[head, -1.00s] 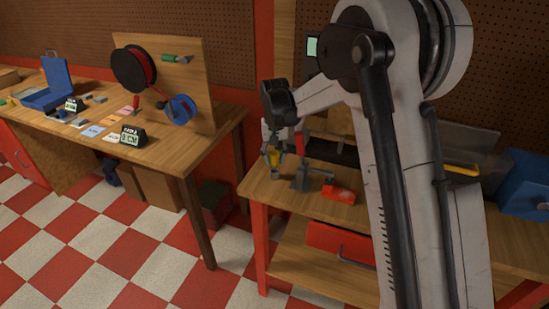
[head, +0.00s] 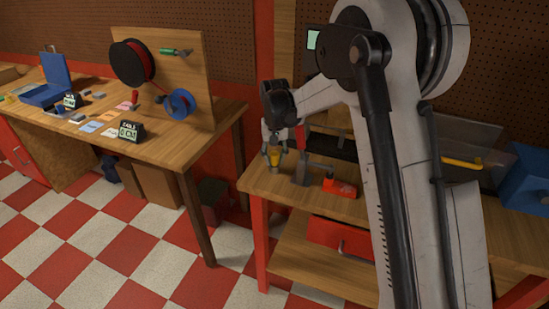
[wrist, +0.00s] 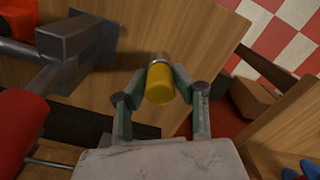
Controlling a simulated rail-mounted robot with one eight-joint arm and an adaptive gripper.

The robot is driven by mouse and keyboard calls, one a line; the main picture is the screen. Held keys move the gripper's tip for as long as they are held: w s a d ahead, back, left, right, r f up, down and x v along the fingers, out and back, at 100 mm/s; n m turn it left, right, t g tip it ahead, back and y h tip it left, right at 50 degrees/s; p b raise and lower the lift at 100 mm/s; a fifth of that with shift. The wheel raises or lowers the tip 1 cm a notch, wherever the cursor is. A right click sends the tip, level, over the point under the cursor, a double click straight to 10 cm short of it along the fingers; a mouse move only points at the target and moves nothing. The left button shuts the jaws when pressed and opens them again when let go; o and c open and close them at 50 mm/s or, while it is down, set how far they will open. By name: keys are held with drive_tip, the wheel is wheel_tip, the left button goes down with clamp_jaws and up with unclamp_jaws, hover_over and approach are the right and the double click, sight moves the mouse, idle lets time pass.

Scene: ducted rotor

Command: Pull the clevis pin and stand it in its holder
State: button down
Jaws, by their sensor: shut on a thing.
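My gripper (head: 273,154) is low over the left end of the right-hand wooden bench, its fingers closed around a yellow cylindrical piece (head: 275,160) with a metal collar. In the wrist view the yellow piece (wrist: 160,84) sits between both fingertips (wrist: 158,82); it looks like the clevis pin's head, but its lower end is hidden. Whether it is clear of the bench I cannot tell. A grey metal bracket (head: 303,172) stands just right of my gripper; it also shows in the wrist view (wrist: 85,42). I cannot make out which part is the pin's holder.
A red block (head: 340,188) lies right of the bracket. A red cylinder (wrist: 20,122) shows at the wrist view's left. My arm hides much of the bench. A blue bin (head: 527,180) stands far right. The left bench (head: 205,128) carries reels and a blue case, with a floor gap between benches.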

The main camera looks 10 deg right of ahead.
drive_tip(key=shift+f, duration=0.3)
drive_tip(key=c, duration=1.3)
unclamp_jaws()
drive_tip(key=shift+r, duration=0.1)
